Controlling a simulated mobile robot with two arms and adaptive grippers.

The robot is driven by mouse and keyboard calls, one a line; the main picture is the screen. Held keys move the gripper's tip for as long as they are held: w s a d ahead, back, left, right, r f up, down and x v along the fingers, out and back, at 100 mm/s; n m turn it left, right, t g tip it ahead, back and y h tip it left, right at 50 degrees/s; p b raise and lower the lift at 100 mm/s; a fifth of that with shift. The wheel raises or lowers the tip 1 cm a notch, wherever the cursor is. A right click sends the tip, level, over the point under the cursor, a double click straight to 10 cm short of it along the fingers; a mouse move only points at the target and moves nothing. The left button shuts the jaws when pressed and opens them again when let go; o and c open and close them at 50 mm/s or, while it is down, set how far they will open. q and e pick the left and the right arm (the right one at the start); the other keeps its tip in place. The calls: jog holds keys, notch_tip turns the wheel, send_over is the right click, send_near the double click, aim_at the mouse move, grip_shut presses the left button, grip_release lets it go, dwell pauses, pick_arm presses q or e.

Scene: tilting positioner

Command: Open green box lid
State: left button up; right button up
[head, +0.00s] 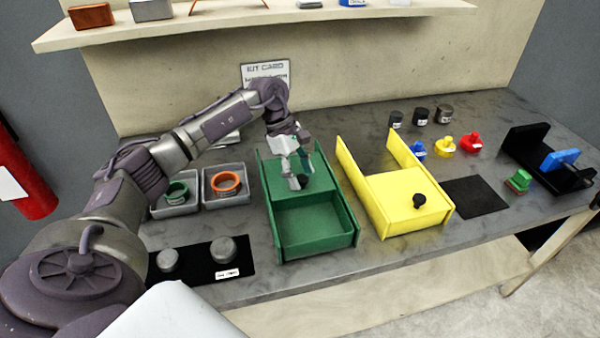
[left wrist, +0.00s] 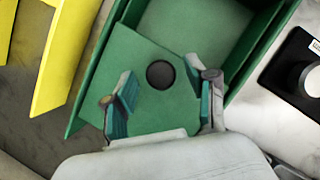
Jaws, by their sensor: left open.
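The green box (head: 318,253) stands on the table in the middle of the head view. Its green lid (head: 279,179) lies toward the back between the side walls, and the front compartment is uncovered and looks empty. In the left wrist view the lid (left wrist: 150,108) carries a round black knob (left wrist: 160,74), and the uncovered part lies beyond it. My left gripper (head: 298,172) is open above the lid. In the left wrist view its fingers (left wrist: 163,88) are apart on either side of the knob; contact cannot be told. My right gripper is not in view.
A yellow box (head: 386,218) with its lid over the front stands to the right. Grey bins (head: 241,199) with rings are to the left, and a black mat (head: 200,268) with grey knobs is at front left. A shelf (head: 230,23) hangs above the back.

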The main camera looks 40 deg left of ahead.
pick_arm(q)
jog(key=v, duration=1.2)
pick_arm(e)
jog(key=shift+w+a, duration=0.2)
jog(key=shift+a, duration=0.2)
